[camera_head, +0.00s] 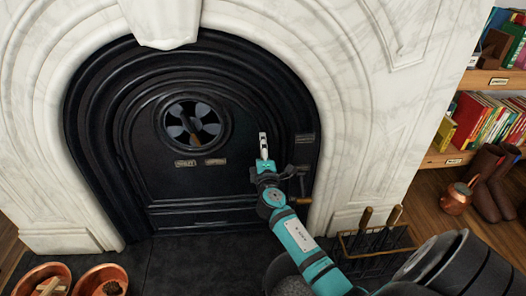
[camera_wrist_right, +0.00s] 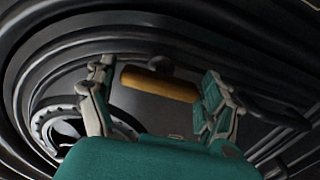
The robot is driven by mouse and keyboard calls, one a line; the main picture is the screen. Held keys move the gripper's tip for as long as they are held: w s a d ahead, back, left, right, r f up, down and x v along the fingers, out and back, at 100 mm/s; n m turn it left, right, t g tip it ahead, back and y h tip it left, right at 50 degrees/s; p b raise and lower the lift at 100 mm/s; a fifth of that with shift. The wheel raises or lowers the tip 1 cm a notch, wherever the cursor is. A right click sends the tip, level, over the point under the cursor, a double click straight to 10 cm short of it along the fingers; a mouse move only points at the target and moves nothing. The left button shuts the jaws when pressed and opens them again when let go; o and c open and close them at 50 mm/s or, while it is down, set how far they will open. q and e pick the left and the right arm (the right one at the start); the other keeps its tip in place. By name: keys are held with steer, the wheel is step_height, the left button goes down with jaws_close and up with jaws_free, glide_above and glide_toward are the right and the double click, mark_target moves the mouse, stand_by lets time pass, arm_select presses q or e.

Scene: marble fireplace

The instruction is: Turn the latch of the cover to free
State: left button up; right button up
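The black arched cover (camera_head: 240,185) fills the marble fireplace opening and stands closed. A black lever with a brown wooden handle (camera_head: 303,186) sits at its right edge, partly behind my right arm. My right gripper (camera_head: 263,142) is in front of the cover, left of that lever. The wrist view shows its two fingers (camera_wrist_right: 158,70) spread apart. A yellow-brown wooden handle (camera_wrist_right: 160,83) on a dark mount lies lengthwise across the gap between them. I cannot tell if a finger touches it, or if it is the same handle. My left gripper is out of view.
A round vent (camera_head: 193,122) is left of the gripper, with small plates (camera_head: 200,162) below it. More plates (camera_head: 305,138) are at the cover's right edge. A tool rack (camera_head: 375,240) stands at lower right and copper bowls (camera_head: 100,280) at lower left.

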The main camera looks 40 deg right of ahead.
steer(key=v, duration=1.2)
steer(key=shift+s, duration=0.1)
